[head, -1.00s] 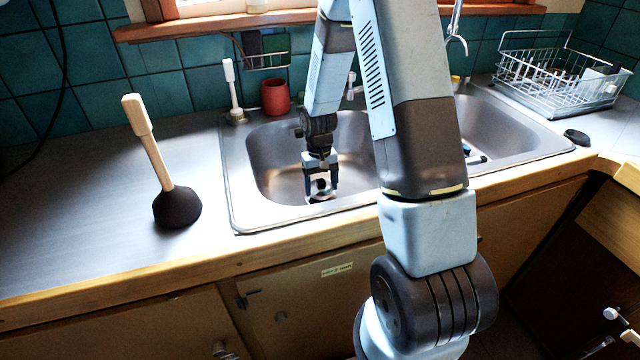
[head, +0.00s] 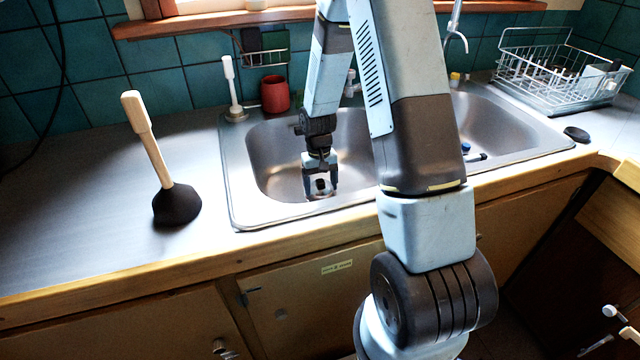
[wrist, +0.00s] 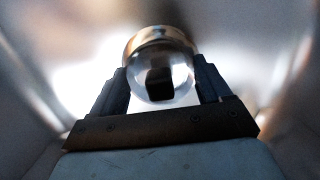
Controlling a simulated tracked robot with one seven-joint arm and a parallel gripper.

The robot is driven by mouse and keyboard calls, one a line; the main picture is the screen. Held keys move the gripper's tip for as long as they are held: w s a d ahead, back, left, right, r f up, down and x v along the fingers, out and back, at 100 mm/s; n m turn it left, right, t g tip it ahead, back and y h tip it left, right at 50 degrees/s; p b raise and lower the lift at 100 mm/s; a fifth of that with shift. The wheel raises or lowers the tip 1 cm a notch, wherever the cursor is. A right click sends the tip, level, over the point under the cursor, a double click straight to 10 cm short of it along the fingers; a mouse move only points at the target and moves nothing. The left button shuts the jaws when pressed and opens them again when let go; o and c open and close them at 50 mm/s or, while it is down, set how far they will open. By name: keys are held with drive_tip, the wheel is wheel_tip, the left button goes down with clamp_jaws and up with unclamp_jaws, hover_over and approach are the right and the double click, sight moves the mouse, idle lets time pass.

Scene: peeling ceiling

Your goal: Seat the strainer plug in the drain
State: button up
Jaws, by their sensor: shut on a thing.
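The strainer plug (wrist: 148,92) is a round, shiny metal disc with a black knob. In the wrist view the knob stands between the two dark fingers of my gripper (wrist: 160,84). In the head view my gripper (head: 320,187) points down into the left sink basin (head: 275,165), low near its floor, shut on the plug. A tan metal ring (wrist: 158,36) shows behind the disc and may be the drain's rim. The drain is mostly hidden under the plug and fingers. I cannot tell whether the plug sits in it or just above.
A plunger (head: 177,205) stands on the counter at the left. A red cup (head: 275,94) and a white-handled brush (head: 231,85) are behind the left basin. A wire dish rack (head: 555,85) is at the right. My arm hides part of the right basin (head: 505,130).

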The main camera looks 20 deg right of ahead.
drive_tip(key=shift+f, duration=0.1)
drive_tip(key=o, duration=1.1)
drive_tip(key=shift+f, duration=0.1)
wheel_tip(320, 180, up, 18)
drive_tip(key=w, duration=0.1)
drive_tip(key=shift+w+f, duration=0.2)
drive_tip(key=shift+w, duration=0.2)
drive_tip(key=s+r+t, duration=0.3)
drive_tip(key=s+r, duration=0.7)
drive_tip(key=r, duration=0.4)
drive_tip(key=s+r+t, duration=0.2)
drive_tip(key=s+r, duration=0.1)
drive_tip(key=s, duration=0.5)
drive_tip(key=s+r+t, duration=0.2)
drive_tip(key=s+r, duration=0.2)
drive_tip(key=s, duration=0.4)
drive_tip(key=shift+s, duration=0.3)
